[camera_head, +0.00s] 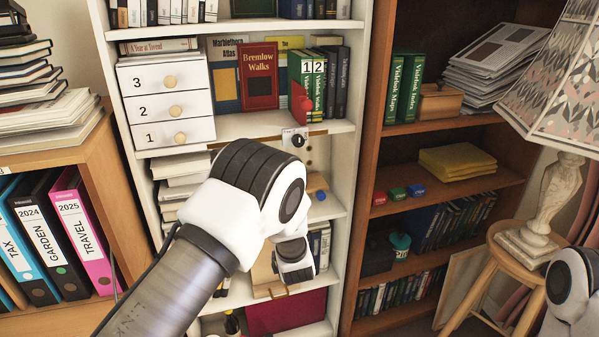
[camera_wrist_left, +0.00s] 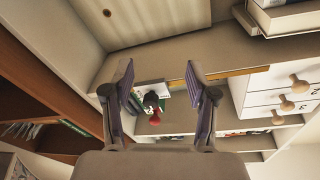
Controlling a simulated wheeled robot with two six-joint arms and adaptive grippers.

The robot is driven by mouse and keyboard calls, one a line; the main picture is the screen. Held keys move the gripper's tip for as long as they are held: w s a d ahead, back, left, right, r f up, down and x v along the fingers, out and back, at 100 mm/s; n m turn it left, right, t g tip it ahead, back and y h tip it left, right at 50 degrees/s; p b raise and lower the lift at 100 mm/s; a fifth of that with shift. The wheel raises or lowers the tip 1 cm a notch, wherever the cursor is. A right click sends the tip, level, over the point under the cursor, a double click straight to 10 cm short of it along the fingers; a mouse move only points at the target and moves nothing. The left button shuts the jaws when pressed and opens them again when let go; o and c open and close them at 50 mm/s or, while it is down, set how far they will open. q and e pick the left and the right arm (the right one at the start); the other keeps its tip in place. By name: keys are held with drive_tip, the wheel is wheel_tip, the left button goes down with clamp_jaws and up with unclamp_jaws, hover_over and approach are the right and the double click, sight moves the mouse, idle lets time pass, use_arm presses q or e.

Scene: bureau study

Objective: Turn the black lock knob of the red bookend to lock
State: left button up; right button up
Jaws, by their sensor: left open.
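The red bookend (camera_head: 300,103) stands at the front of the upper shelf, against the green books marked 1 and 2. The black lock knob (camera_head: 298,141) sits on a small pale plate at the shelf's front edge, just below the bookend. In the left wrist view the black knob (camera_wrist_left: 151,99) shows between my fingers, with red of the bookend (camera_wrist_left: 155,119) beside it. My left gripper (camera_wrist_left: 159,82) is open and empty, and the knob looks farther off than the fingertips. In the head view my left arm hides its fingers. My right gripper is out of view.
White drawers (camera_head: 165,103) numbered 1 to 3 stand left of the books on the white bookcase (camera_head: 353,100). A brown bookcase (camera_head: 372,190) adjoins it on the right. A lamp (camera_head: 545,205) stands on a wooden stool (camera_head: 500,268) at the far right.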

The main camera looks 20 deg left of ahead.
sight(299, 144)
use_arm(q)
drive_tip(key=w+d+r+n+t+y+b, duration=0.25)
drive_tip(key=d+r, duration=0.35)
drive_tip(key=r, duration=0.3)
drive_tip(key=shift+m, duration=0.25)
drive_tip(key=p+x, duration=0.1)
drive_tip(key=x, duration=0.7)
drive_tip(key=shift+a+f, duration=0.15)
drive_tip(key=shift+a, duration=0.05)
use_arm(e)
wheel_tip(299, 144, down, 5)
use_arm(q)
drive_tip(key=shift+c, duration=0.4)
clamp_jaws()
